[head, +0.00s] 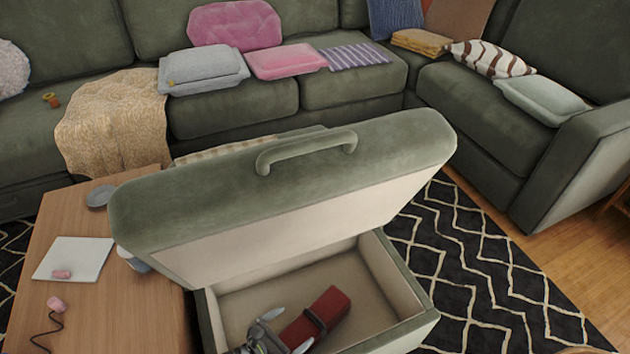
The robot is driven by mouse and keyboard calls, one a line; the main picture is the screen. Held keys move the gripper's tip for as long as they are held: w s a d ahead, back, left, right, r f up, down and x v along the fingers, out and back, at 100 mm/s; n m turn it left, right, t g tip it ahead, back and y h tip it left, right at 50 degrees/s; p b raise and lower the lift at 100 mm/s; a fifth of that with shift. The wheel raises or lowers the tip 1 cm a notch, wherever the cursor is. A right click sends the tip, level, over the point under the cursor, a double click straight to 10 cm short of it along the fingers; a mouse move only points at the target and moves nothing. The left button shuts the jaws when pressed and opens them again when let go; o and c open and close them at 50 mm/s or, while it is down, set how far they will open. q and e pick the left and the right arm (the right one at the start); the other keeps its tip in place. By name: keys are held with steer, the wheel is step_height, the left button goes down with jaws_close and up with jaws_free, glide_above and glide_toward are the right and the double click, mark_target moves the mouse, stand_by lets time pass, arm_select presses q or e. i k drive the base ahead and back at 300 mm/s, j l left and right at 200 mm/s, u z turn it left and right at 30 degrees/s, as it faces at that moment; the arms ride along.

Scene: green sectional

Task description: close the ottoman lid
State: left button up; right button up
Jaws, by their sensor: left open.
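The green ottoman (411,322) is open at the bottom centre, with a pale lined inside. Its lid (290,233) is raised and tilted above the box, its pale underside showing below the green band. A green loop handle (305,150) sits on the lid's upper part. My left gripper (289,330) shows at the bottom, over the front of the box, fingers apart and well below the lid. It appears empty and not touching the lid. A dark red strapped item (318,315) lies in the box beside the gripper. My right gripper is out of view.
A wooden table (115,315) with a white sheet (73,259) and a grey dish (101,196) stands close at the left. A green sectional (240,108) with cushions and a throw is behind. Patterned rug (470,270) lies clear at the right.

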mark_target(201, 224)
steer(key=k, duration=0.9)
